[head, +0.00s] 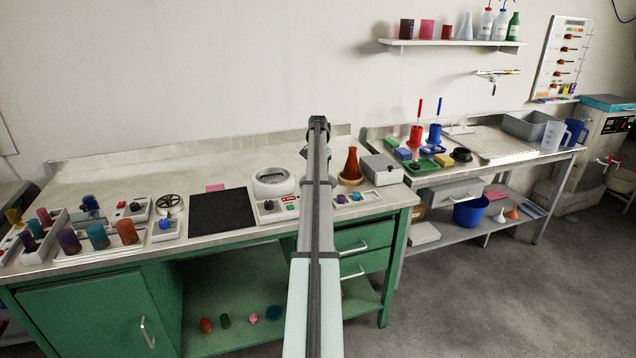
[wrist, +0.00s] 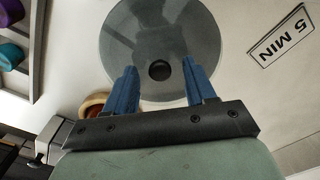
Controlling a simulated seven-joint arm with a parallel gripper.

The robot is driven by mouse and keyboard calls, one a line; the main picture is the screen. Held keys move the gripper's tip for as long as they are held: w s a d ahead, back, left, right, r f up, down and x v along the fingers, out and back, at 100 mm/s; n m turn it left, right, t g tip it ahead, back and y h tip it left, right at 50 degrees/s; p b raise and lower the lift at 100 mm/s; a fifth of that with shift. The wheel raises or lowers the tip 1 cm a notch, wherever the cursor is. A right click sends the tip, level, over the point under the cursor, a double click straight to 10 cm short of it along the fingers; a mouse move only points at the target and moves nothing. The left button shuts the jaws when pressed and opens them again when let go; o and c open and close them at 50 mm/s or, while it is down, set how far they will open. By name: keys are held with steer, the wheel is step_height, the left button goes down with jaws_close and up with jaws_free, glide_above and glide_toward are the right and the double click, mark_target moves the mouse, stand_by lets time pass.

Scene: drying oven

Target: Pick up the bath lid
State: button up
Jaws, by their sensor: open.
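The bath lid (wrist: 140,32) is a grey, see-through-looking disc with a small black knob (wrist: 159,70) at its middle, lying in the upper middle of the wrist view. My gripper (wrist: 159,66) is open, its two blue fingers apart over the lid. The knob appears between the fingertips, with space on both sides; I cannot tell how high the fingers are above it. In the head view my arm covers the middle of the bench, and I cannot make out the lid or the fingers there.
In the wrist view a "5 MIN" card (wrist: 283,36) lies right of the lid, and a tan ring (wrist: 93,107) is at lower left. In the head view a round white bath (head: 273,175), a red-brown flask (head: 352,165) and a grey box (head: 382,170) stand near my arm.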

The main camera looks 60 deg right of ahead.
steer(key=shift+f, duration=0.15)
jaws_close()
stand_by(0.4)
steer(key=shift+r, duration=0.55)
step_height(320, 180, up, 7)
steer(key=shift+f, duration=0.2)
steer(key=w+a+r, duration=0.3)
steer(key=w+a, duration=0.3)
steer(key=w+a+r, duration=0.3)
steer(key=w+a, duration=0.3)
steer(key=a, duration=0.1)
steer(key=shift+w+a, duration=0.3)
